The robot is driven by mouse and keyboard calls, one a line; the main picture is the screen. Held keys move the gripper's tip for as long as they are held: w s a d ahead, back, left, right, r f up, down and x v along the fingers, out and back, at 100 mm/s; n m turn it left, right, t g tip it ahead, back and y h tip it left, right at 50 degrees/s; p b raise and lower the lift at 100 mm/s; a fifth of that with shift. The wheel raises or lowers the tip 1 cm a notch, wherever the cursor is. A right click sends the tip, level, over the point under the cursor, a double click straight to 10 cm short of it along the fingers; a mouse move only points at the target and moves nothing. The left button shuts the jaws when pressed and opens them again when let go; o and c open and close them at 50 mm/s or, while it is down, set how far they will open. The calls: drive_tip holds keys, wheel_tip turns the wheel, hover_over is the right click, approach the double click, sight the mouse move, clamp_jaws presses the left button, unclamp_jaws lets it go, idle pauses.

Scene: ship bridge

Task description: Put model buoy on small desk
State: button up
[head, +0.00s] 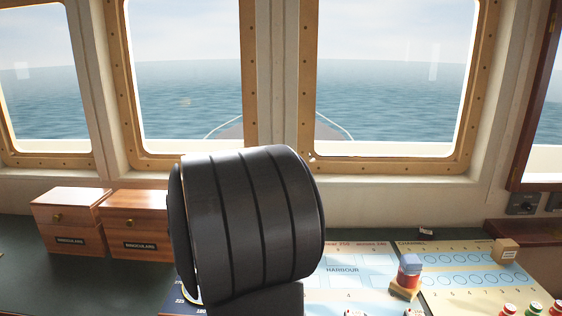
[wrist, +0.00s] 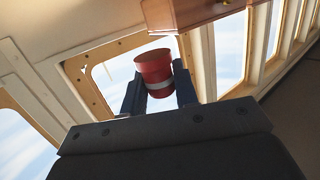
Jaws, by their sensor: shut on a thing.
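The model buoy (wrist: 153,66) is a red cup-like body with a pale band near one end, seen in the wrist view. My gripper (wrist: 159,84) is shut on it, one dark blue finger on each side. The buoy is held up in front of a window, clear of any surface that I can see. In the head view my gripper and the held buoy do not show; a large dark ribbed part of my arm fills the middle. I cannot make out the small desk for certain in either view.
Two wooden binoculars boxes (head: 68,220) stand on the dark counter at left. Chart sheets (head: 345,262) cover the counter at right, with a red and blue piece (head: 409,272), a small wooden block (head: 504,250) and little red and green markers. A brown wooden ledge (head: 530,233) is far right.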

drive_tip(key=w+d+m+t+h, duration=0.2)
drive_tip(key=d+m+h, duration=0.1)
drive_tip(key=d, duration=1.1)
drive_tip(key=shift+w+d+r+m+h, duration=0.15)
drive_tip(key=shift+w+d+m+h, duration=0.15)
drive_tip(key=shift+h, duration=0.5)
drive_tip(key=d+m+h, duration=0.1)
drive_tip(key=d, duration=0.3)
drive_tip(key=d+m+h, duration=0.1)
drive_tip(key=d+h, duration=0.1)
drive_tip(key=d, duration=0.2)
drive_tip(key=s+d+m+h, duration=0.1)
drive_tip(key=d, duration=0.3)
drive_tip(key=shift+t, duration=0.4)
